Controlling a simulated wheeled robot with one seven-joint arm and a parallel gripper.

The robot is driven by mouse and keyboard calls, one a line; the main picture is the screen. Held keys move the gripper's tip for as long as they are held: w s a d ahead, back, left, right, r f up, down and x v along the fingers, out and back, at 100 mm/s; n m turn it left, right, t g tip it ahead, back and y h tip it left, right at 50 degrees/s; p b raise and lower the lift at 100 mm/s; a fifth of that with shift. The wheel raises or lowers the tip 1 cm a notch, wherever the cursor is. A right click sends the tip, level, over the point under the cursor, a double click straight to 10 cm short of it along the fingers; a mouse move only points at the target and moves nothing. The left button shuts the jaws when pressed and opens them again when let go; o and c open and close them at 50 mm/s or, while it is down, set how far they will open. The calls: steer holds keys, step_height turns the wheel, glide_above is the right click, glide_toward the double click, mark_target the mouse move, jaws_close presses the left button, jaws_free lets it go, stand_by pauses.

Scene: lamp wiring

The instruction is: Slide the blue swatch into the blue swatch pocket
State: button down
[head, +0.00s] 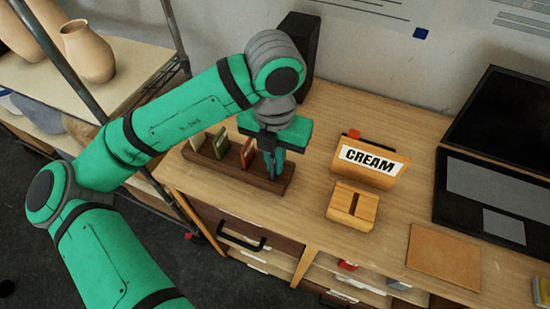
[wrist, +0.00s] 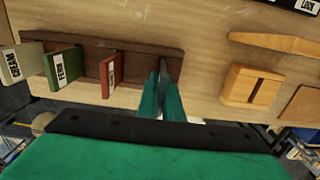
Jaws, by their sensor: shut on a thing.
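My gripper (head: 270,165) (wrist: 163,88) points down at the right end of the long dark brown rack (head: 228,172). Its jaws are shut on a thin piece, the blue swatch (wrist: 163,68), of which only a narrow bluish edge shows between the fingers. The fingers hide most of it, and I cannot tell how deep it sits in the rack. The rack also shows in the wrist view (wrist: 137,75). The pocket at this end is hidden under the fingers, and no blue label is readable.
The rack holds a cream swatch (wrist: 25,62), a green swatch (wrist: 63,66) and a red swatch (wrist: 111,74), left of my gripper. To the right stand a slotted wooden block (head: 352,206) and a CREAM sign (head: 370,161). A black speaker (head: 302,45) stands behind my wrist.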

steer(key=shift+f, duration=0.65)
steer(key=c, duration=1.8)
jaws_free()
steer(key=shift+c, duration=0.2)
step_height(320, 180, up, 11)
steer(key=shift+f, duration=0.1)
